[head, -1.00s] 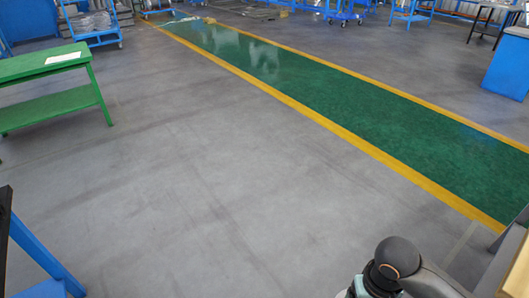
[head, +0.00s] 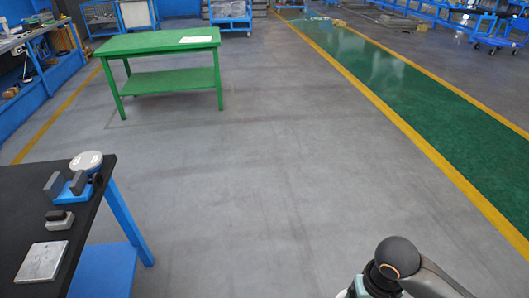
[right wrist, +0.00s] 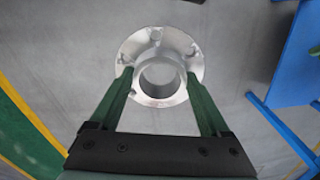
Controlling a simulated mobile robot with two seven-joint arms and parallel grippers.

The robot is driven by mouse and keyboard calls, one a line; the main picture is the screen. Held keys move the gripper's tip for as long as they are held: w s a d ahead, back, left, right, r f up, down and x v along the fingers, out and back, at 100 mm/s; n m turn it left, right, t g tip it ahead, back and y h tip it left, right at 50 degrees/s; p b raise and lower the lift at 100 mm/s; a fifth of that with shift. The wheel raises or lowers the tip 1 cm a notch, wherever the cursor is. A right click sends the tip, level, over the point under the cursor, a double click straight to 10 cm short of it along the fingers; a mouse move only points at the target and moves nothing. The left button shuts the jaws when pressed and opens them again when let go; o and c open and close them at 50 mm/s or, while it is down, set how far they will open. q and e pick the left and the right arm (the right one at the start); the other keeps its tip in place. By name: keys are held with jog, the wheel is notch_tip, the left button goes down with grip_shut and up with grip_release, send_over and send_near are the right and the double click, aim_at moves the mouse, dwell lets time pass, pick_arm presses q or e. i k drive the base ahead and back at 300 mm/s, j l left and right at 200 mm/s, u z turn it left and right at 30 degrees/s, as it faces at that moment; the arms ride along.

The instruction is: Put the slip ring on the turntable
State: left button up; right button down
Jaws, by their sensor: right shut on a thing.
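My right gripper (right wrist: 158,80) is shut on the slip ring (right wrist: 135,48), a shiny silver flanged ring with a round opening and holes in its flange. The green fingers press on either side of its collar, and the floor shows far below it. In the head view my right arm shows at the bottom right, but its gripper and the ring are out of frame. A pale round disc, probably the turntable (head: 86,160), stands on the dark table at the left, well away from that arm. My left gripper is not in view.
A green bench (head: 160,42) stands farther back. The grey floor between is clear.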

aim_at(86, 160)
jog(key=i+u, duration=0.3)
jog(key=u, duration=0.15)
jog(key=i+l+u, duration=0.1)
jog(key=i+u, duration=0.15)
jog(key=u, duration=0.25)
jog(key=i+l+u, duration=0.2)
jog(key=u, duration=0.25)
jog(key=i+l+u, duration=0.3)
jog(key=u, duration=0.15)
jog(key=i+l+u, duration=0.15)
jog(key=l+u, duration=0.3)
jog(key=i+l+u, duration=0.1)
jog(key=u, duration=0.15)
jog(key=l+u, duration=0.25)
jog(key=i+l+u, duration=0.1)
jog(key=l+u, duration=0.15)
jog(key=l, duration=0.45)
jog(key=l+u, duration=0.25)
jog(key=l, duration=0.4)
